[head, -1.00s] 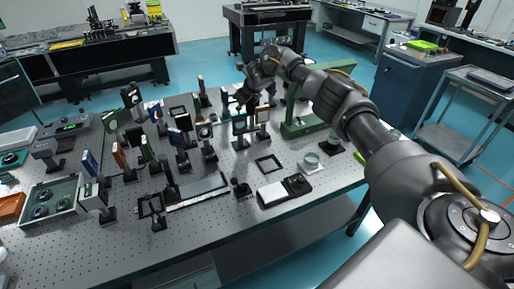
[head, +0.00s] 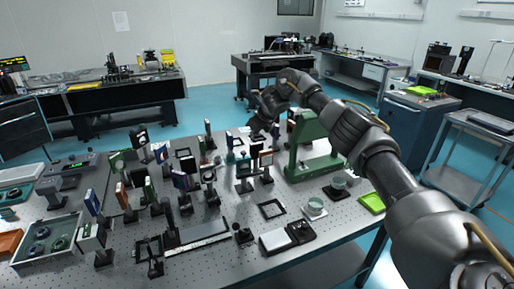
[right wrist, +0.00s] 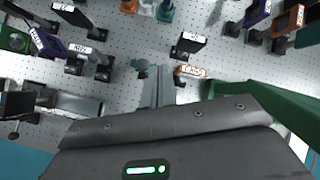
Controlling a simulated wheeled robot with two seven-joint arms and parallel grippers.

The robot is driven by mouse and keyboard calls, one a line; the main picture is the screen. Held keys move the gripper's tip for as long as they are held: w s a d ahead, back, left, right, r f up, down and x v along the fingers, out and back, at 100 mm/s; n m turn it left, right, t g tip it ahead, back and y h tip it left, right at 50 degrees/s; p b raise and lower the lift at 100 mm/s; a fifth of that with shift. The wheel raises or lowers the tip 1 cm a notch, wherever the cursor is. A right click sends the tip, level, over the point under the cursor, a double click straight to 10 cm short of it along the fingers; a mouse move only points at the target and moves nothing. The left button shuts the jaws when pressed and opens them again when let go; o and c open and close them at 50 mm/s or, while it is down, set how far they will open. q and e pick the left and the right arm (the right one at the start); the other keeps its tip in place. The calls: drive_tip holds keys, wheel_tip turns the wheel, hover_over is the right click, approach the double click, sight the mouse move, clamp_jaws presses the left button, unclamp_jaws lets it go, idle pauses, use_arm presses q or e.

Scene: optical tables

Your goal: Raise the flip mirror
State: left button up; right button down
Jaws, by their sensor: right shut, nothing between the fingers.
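Several upright optics in post mounts stand in the middle of the perforated optical table (head: 215,262); I cannot tell for sure which is the flip mirror. My right gripper (head: 251,134) reaches in over the far part of this group, beside the green stand (head: 318,166). In the right wrist view my right gripper (right wrist: 158,92) is shut and empty, its fingers pointing down. An orange-edged mount (right wrist: 191,72) is just right of the fingertips, and a dark mount (right wrist: 188,42) stands beyond it. A small teal part (right wrist: 142,68) is just to their left. My left gripper is out of view.
The green stand is close on the right of my gripper. A grey tray (head: 72,222) holds round parts at the left. A black frame (head: 271,209) and a white-and-black device (head: 276,241) lie near the front edge, with some bare table around them.

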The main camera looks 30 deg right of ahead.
drive_tip(key=r, duration=0.3)
drive_tip(key=shift+d+r, duration=0.25)
drive_tip(key=shift+d, duration=0.05)
drive_tip(key=shift+w+a, duration=0.15)
drive_tip(key=shift+w, duration=0.05)
drive_tip(key=shift+s+r, duration=0.1)
